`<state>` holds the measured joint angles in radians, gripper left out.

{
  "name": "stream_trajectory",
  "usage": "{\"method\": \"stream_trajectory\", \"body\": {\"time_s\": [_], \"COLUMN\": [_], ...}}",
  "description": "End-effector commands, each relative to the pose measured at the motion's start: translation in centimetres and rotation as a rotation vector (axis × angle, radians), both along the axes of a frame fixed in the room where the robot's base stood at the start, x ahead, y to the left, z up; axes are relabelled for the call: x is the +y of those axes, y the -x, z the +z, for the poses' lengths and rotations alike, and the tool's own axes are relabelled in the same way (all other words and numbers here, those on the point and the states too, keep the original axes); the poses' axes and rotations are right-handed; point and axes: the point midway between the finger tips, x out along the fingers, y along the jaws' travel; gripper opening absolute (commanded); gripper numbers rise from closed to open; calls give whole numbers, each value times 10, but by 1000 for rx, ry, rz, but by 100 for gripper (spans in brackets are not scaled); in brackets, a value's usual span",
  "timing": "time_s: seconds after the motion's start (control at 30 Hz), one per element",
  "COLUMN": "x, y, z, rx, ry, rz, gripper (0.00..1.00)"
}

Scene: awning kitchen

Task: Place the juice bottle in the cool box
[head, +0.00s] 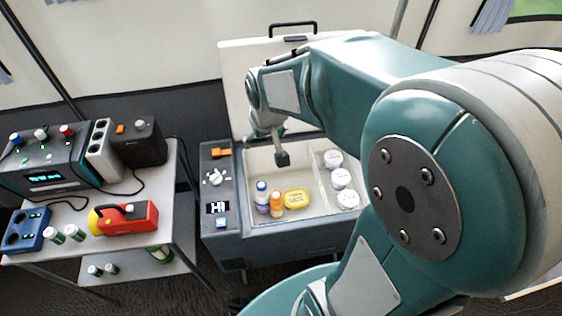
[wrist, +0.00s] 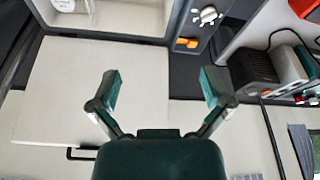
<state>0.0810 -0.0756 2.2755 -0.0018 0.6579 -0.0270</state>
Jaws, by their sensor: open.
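The cool box (head: 312,228) stands open in the head view, its pale lid (head: 237,80) raised at the back. Inside, at the front left, stand an orange bottle (head: 277,206), which looks like the juice bottle, and a white bottle with a blue cap (head: 262,198). My gripper (head: 282,158) is over the back part of the box, partly hidden by my arm. In the wrist view my gripper (wrist: 160,84) is open, with nothing between its fingers. The pale lid (wrist: 110,85) lies behind them. The orange bottle is not visible there.
A yellow container (head: 297,199) lies beside the bottles. Several white tubs (head: 341,178) fill the right compartment behind a divider. A control panel (head: 216,190) is on the box's left side. A cart (head: 165,225) with equipment and a red-yellow device (head: 124,217) stands left.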

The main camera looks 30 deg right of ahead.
Motion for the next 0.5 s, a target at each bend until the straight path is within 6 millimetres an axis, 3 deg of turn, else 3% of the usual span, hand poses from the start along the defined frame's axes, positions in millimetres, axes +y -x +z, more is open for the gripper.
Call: {"method": "stream_trajectory", "body": {"time_s": [0.03, 0.2, 0.5], "x": [4, 15, 28], "y": [12, 53, 125], "z": [16, 54, 91], "rx": [-26, -88, -186], "ry": [1, 2, -1], "rz": [6, 23, 49], "gripper": [99, 99, 99]}}
